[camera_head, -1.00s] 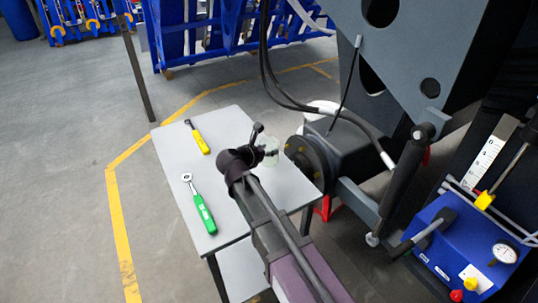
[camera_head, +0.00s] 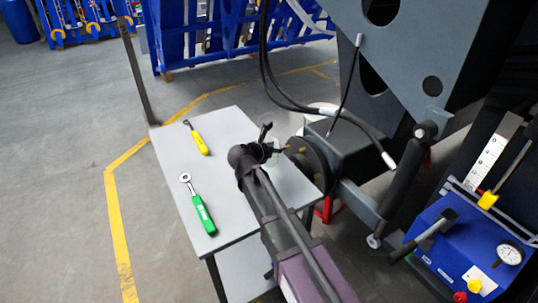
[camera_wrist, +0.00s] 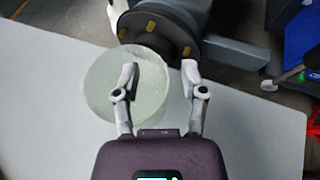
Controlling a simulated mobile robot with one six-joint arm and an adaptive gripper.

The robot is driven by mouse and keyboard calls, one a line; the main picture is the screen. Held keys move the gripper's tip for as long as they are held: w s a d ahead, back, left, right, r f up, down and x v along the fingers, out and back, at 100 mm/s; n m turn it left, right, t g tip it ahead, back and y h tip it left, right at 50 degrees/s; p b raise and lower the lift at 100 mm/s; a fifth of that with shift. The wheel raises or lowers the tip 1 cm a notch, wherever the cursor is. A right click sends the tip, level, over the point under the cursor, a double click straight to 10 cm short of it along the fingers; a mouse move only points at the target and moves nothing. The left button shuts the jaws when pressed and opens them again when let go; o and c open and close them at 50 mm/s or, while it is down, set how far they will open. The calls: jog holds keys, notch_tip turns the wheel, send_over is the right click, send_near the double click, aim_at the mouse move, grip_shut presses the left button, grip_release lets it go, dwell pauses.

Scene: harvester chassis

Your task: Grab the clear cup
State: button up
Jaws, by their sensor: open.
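The clear cup (camera_wrist: 102,88) stands on the light grey table (camera_wrist: 50,120) in the wrist view, a pale, greenish see-through round shape. My gripper (camera_wrist: 160,75) is open, with its left finger over the cup and its right finger just past the cup's right edge. Whether the fingers touch the cup I cannot tell. In the head view the cup (camera_head: 272,158) shows only in part behind my gripper (camera_head: 275,140), near the table's right edge.
A yellow-handled ratchet (camera_head: 201,143) and a green-handled ratchet (camera_head: 203,213) lie on the table's left side. A dark round hub (camera_wrist: 160,35) of the chassis is close beyond the cup. A blue pump unit (camera_head: 450,245) stands at the right.

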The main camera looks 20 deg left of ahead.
grip_shut()
jog(key=shift+r, duration=0.2)
dwell(0.3)
jog(key=s+d+r+p, duration=0.1)
jog(key=s+r+p, duration=0.1)
jog(key=s, duration=0.6)
jog(key=s+d+r+p, duration=0.1)
jog(key=s+r+p, duration=0.1)
jog(key=s, duration=0.6)
jog(key=shift+d+r+p, duration=0.2)
jog(key=shift+r+p, duration=0.1)
jog(key=shift+p, duration=0.2)
